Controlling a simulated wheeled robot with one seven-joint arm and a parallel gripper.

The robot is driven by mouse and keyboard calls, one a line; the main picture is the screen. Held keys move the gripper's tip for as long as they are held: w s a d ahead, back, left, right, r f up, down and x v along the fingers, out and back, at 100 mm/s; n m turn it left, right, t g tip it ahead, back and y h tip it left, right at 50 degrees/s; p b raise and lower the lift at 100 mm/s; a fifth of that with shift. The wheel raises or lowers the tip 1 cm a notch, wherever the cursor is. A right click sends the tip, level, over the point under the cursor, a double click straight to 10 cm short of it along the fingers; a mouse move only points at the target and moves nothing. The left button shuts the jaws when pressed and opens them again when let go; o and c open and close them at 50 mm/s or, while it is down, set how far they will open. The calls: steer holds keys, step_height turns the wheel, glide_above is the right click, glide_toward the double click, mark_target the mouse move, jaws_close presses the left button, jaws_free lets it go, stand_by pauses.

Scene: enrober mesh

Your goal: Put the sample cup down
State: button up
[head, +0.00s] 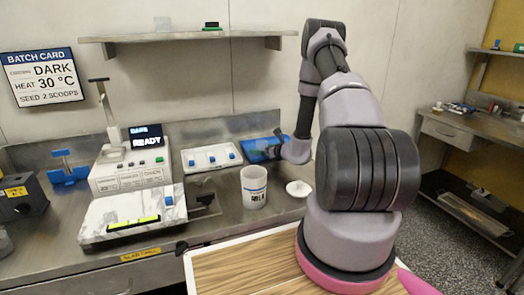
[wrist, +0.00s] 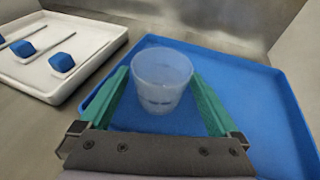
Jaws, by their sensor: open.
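The sample cup (wrist: 162,80) is clear and stands upright on a blue tray (wrist: 262,110) in the wrist view. My gripper (wrist: 162,92) has its two green fingers apart, one on each side of the cup. I cannot tell whether either finger touches the cup wall. In the head view my gripper (head: 275,150) is at the blue tray (head: 256,143) at the back of the counter, and the cup is hard to make out there.
Left of the blue tray is a white tray (head: 211,157) with blue-ended scoops. A white labelled tub (head: 254,187) and a small white dish (head: 298,188) stand in front. A machine with a READY screen (head: 147,142) is at left. A shelf (head: 190,36) hangs above.

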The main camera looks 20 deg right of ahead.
steer(key=v, duration=1.1)
steer(key=shift+s+r, duration=0.1)
steer(key=shift+s, duration=0.3)
steer(key=s+a+r+n+g+y, duration=0.4)
steer(key=a+r+n, duration=0.4)
steer(key=r, duration=0.4)
steer(key=s+a+r+n+g+y, duration=0.35)
steer(key=a+r+n, duration=0.25)
steer(key=a+r, duration=0.5)
steer(key=s+d+r+n+h, duration=0.2)
steer(key=s+r+n+h, duration=0.3)
steer(key=s, duration=0.5)
steer(key=s+d+r+n+h, duration=0.1)
steer(key=s+r+n+h, duration=0.4)
steer(key=s+r+n, duration=0.4)
steer(key=shift+s+d+r+t, duration=0.45)
steer(key=shift+s+r, duration=0.25)
steer(key=shift+s, duration=0.25)
steer(key=shift+c, duration=0.4)
